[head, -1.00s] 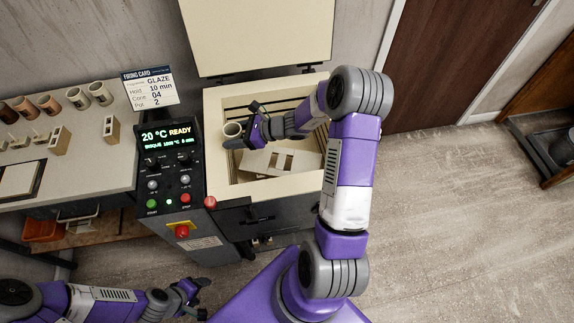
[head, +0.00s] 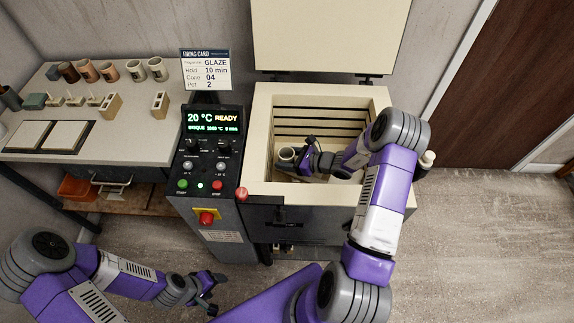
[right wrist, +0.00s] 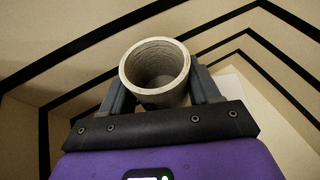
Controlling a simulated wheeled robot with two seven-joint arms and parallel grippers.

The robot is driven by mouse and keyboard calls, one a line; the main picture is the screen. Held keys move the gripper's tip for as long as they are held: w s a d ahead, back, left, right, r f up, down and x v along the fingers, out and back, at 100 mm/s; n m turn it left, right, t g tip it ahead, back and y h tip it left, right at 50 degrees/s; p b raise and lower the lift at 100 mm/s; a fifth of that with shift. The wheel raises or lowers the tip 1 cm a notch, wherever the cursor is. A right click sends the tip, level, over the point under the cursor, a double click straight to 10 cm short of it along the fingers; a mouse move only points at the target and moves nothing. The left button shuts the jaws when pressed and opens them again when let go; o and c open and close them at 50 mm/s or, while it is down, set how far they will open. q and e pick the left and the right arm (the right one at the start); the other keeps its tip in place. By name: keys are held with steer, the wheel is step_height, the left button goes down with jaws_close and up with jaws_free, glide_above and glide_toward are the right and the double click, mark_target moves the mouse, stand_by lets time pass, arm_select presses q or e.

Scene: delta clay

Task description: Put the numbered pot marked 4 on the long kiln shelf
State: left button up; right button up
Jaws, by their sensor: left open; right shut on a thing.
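A pale grey round pot (head: 287,155) is in my right gripper (head: 303,158), inside the open kiln near its left wall. In the right wrist view the pot (right wrist: 156,72) stands mouth up between the two fingers, which are shut on it; it looks empty. Its number is not visible. The long kiln shelf cannot be made out clearly in the head view, where my right arm covers much of the kiln floor. A pale flat patch shows right of the pot in the right wrist view. My left gripper (head: 212,290) is open and empty, low in front of the kiln.
The kiln walls (head: 262,130) surround my right gripper; its lid (head: 330,35) stands open. The control panel (head: 213,150) reads 20 °C READY. A firing card (head: 206,70) shows GLAZE and 2. Several pots (head: 110,72) stand on the left table (head: 135,125).

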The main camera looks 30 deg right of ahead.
step_height(320, 180, down, 4)
steer(key=shift+r+b, duration=0.2)
steer(key=shift+b, duration=0.25)
steer(key=shift+r, duration=0.1)
steer(key=o, duration=1.1)
steer(key=p+v, duration=0.2)
steer(key=v, duration=0.4)
steer(key=shift+s+d+r, duration=0.2)
steer(key=shift+s+r, duration=0.05)
steer(key=shift+s+d+r, duration=0.1)
steer(key=shift+s+d, duration=0.1)
steer(key=shift+s, duration=0.1)
